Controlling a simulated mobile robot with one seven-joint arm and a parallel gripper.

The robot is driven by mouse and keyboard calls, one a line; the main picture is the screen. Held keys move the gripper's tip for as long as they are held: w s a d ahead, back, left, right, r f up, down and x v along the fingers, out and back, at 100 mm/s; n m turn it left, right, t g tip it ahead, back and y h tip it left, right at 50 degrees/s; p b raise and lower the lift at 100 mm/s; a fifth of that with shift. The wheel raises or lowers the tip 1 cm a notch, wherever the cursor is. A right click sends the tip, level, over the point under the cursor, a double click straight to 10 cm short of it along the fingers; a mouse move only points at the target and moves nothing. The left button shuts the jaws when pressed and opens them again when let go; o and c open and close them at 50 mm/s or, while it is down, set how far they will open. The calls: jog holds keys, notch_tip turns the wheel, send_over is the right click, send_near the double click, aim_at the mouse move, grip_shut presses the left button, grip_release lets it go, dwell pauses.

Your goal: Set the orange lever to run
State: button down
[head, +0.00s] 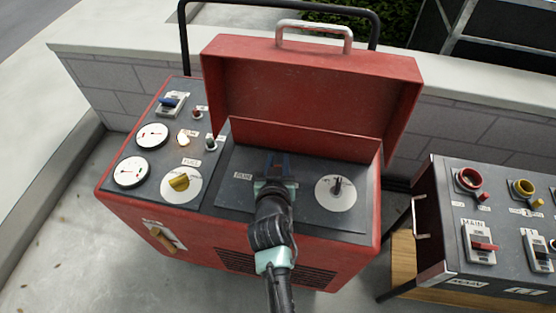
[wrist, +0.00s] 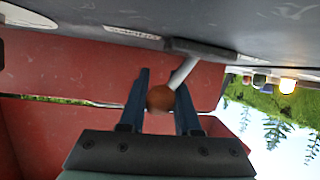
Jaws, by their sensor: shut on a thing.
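In the wrist view, a lever with an orange-brown ball knob (wrist: 160,98) on a pale grey rod (wrist: 184,70) reaches out from the dark panel. My gripper (wrist: 163,82) has its two dark blue fingers on either side of the knob, shut on it. In the head view, my gripper (head: 277,163) is over the dark recessed panel (head: 302,213) under the open red lid. The lever is hidden there behind my gripper. A small label (head: 243,175) lies left of my gripper; its words are too small to read surely.
A white dial with a dark knob (head: 337,192) is right of my gripper. A yellow knob (head: 179,182), gauges (head: 152,134) and small switches are on the left panel. The red lid (head: 310,90) stands open behind. A second box (head: 490,225) stands at the right.

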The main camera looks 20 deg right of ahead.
jog(key=shift+a, duration=0.1)
jog(key=a+n+g+h+b, duration=0.1)
jog(key=n, duration=0.1)
jog(key=w+n+h+b, duration=0.1)
jog(key=shift+w+a+r+n+g+b, duration=0.15)
jog(key=shift+a+r+n+g+b, duration=0.05)
jog(key=shift+a+n+g+b, duration=0.2)
jog(key=a+n+h+b, duration=0.1)
jog(key=n, duration=0.1)
jog(key=w+n+g+h+b, duration=0.1)
jog(key=n+h, duration=0.1)
jog(key=shift+w+a+f+b, duration=0.1)
jog(key=shift+a+f+b, duration=0.1)
jog(key=shift+a+b, duration=0.2)
dwell(0.4)
jog(key=c, duration=0.6)
grip_release()
jog(key=p+v, duration=0.2)
jog(key=v, duration=1.1)
jog(key=shift+w+a, duration=0.1)
